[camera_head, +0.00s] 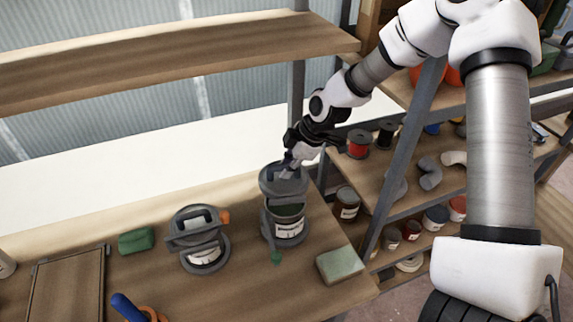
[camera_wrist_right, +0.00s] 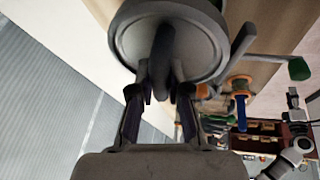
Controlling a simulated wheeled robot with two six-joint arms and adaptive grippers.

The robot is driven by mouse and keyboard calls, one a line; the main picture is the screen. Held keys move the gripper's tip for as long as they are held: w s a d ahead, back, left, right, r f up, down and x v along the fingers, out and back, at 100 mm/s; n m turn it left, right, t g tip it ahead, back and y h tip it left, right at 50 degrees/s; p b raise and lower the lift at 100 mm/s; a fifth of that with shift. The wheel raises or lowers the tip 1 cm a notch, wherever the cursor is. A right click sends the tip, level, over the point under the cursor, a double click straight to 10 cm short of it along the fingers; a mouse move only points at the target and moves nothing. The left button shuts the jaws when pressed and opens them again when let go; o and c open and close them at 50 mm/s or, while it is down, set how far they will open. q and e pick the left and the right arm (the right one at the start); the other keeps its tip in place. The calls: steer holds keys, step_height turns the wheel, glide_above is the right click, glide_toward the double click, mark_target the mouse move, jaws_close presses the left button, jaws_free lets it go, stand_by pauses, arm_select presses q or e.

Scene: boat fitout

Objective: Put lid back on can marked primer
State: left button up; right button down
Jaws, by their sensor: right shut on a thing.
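A grey round lid (camera_head: 268,184) with a raised grip is held above an open can (camera_head: 290,229) with a white label, too small to read. In the head view the lid covers the far part of the can's mouth, and dark contents show at its near side. I cannot tell whether lid and rim touch. My right gripper (camera_head: 289,166) is shut on the lid's grip. In the right wrist view the lid (camera_wrist_right: 128,42) is at the top, between the fingertips (camera_wrist_right: 163,88) and beyond. My left gripper is not in view.
Left of the can stands another grey labelled container (camera_head: 203,256) with something grey across its top. A green block (camera_head: 137,241), a pale green sponge-like block (camera_head: 340,264) and a blue-handled tool (camera_head: 128,308) lie on the bench. A shelf post (camera_head: 408,150) stands at right.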

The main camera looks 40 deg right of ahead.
mark_target(293, 180)
steer(key=shift+w, duration=0.2)
steer(key=shift+s+a, duration=0.1)
steer(key=shift+s, duration=0.15)
steer(key=shift+s+a+f+b, duration=0.1)
steer(key=shift+s+f+b, duration=0.15)
steer(key=shift+s+b, duration=0.3)
steer(key=shift+s+f+b, duration=0.25)
steer(key=shift+s+b, duration=0.15)
steer(key=shift+b, duration=0.1)
steer(key=f+b, duration=0.1)
steer(key=f, duration=0.1)
steer(key=w+f+b, duration=0.1)
steer(key=f+b, duration=0.1)
steer(key=shift+d+f, duration=0.2)
steer(key=shift+w+f+b, duration=0.2)
steer(key=shift+f+b, duration=0.1)
steer(key=shift+f, duration=0.1)
steer(key=shift+s+a, duration=0.1)
steer(key=shift+s+r, duration=0.15)
steer(key=shift+s, duration=0.15)
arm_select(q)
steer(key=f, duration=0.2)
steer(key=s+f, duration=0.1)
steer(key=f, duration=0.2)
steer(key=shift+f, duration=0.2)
arm_select(e)
steer(key=shift+w, duration=0.15)
